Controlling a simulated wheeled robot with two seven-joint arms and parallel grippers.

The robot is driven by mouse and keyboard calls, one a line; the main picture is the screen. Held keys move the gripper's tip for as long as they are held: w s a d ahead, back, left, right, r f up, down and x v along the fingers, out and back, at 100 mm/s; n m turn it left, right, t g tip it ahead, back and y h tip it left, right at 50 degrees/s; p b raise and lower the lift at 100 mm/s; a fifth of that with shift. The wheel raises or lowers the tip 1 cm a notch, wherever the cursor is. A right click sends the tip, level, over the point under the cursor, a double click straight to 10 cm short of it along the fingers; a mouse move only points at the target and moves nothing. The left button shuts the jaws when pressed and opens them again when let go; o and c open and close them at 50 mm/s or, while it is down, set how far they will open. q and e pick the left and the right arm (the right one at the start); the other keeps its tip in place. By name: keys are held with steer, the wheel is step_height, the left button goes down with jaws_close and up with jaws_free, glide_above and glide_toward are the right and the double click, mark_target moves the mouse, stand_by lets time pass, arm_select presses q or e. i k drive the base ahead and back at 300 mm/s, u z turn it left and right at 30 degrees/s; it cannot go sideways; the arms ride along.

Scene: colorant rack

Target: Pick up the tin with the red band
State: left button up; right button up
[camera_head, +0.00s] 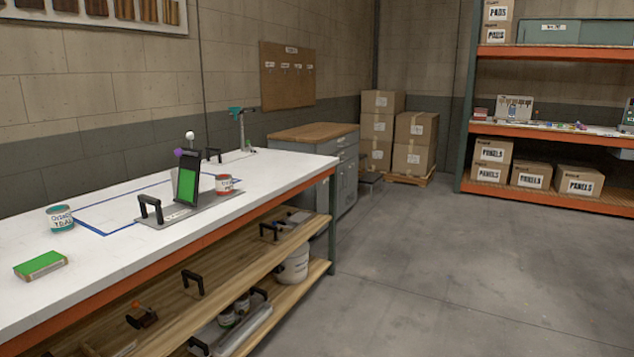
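The tin with the red band (223,184) stands upright on the white workbench, at the right end of a grey plate, just right of a dark upright panel with a green face. A second tin with a teal band (60,218) stands on the bench at the left, apart from the plate. Neither of my grippers shows in the head view, and nothing is seen touching the red-banded tin.
The white bench (120,272) also bears a green-topped block (40,265), the green-faced panel (187,182) and a black handle (150,209) on the plate. Shelves below hold a white bucket (293,264) and several items. The concrete floor (440,260) at the right is clear.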

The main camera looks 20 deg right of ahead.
mark_target(223, 181)
steer(key=z, duration=0.55)
steer(key=k, duration=0.6)
steer(key=z, duration=0.75)
steer(key=i, duration=1.95)
steer(key=u, duration=1.25)
steer(key=i, duration=1.25)
steer(key=u, duration=1.15)
